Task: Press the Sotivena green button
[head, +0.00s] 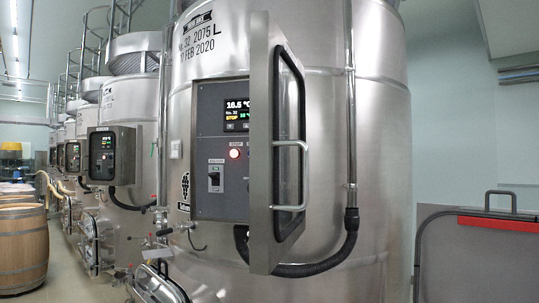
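A grey control panel (217,170) is set in the front of the near steel vat (345,120). Its display (237,110) reads 16.5 °C, No. 32 and STOP. The panel's framed glass door (262,150), with a bar handle (304,175), stands swung open toward me and covers the panel's right part. I see no green button and cannot read the name Sotivena. Neither of my grippers is in view.
More steel vats with smaller control boxes (110,155) recede at the left. Wooden barrels (22,245) stand at far left. A hose (335,258) curves under the open door. A grey panel with a red strip (495,223) stands at right.

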